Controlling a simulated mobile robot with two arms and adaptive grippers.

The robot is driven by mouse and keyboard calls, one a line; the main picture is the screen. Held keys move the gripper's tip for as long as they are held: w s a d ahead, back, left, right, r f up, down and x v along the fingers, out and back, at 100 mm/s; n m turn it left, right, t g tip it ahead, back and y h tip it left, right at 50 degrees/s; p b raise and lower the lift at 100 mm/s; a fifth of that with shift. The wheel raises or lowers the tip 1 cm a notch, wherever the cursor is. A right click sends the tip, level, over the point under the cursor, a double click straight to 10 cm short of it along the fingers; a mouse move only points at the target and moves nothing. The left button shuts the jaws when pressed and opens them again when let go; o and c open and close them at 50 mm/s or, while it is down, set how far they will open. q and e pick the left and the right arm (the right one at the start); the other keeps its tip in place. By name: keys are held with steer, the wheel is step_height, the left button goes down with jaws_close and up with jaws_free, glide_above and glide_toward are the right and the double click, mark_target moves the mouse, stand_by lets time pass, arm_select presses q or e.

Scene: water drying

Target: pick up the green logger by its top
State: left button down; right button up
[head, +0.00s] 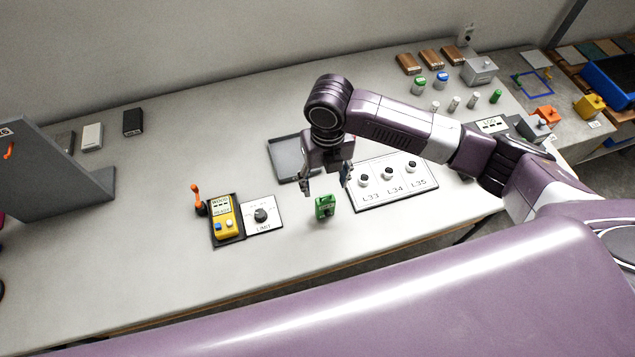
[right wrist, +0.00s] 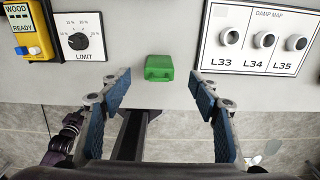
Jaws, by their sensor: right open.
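The green logger (head: 325,207) is a small box standing on the pale table near its front edge, between the limit dial card and the damp map board. In the right wrist view the green logger (right wrist: 159,68) lies ahead of and between the fingers, touching neither. My right gripper (head: 327,177) is open and empty, above the table and just behind the logger in the head view. Its two blue-padded fingers stand wide apart in the right wrist view (right wrist: 160,92). My left gripper is not in view.
Left of the logger are the limit dial card (head: 262,214) and a yellow wood meter (head: 224,217). The damp map board (head: 393,180) with knobs L33, L34 and L35 lies to the right. A dark-rimmed grey tray (head: 284,160) is behind. The table's front edge is close.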

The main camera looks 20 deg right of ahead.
mark_target(326, 199)
steer(key=shift+s+d+f, duration=0.1)
steer(key=shift+d+f, duration=0.05)
steer(key=shift+f, duration=0.1)
steer(key=shift+s+f+p, duration=0.35)
steer(key=shift+f+p, duration=0.05)
steer(key=shift+f, duration=0.15)
steer(key=shift+s+f+p, duration=0.35)
steer(key=shift+f+p, duration=0.05)
steer(key=shift+f, duration=0.15)
steer(key=f, duration=0.1)
steer(key=f+p, duration=0.1)
steer(key=f, duration=0.1)
steer(key=shift+w+a, duration=0.2)
steer(key=shift+f, duration=0.65)
steer(key=c, duration=1.3)
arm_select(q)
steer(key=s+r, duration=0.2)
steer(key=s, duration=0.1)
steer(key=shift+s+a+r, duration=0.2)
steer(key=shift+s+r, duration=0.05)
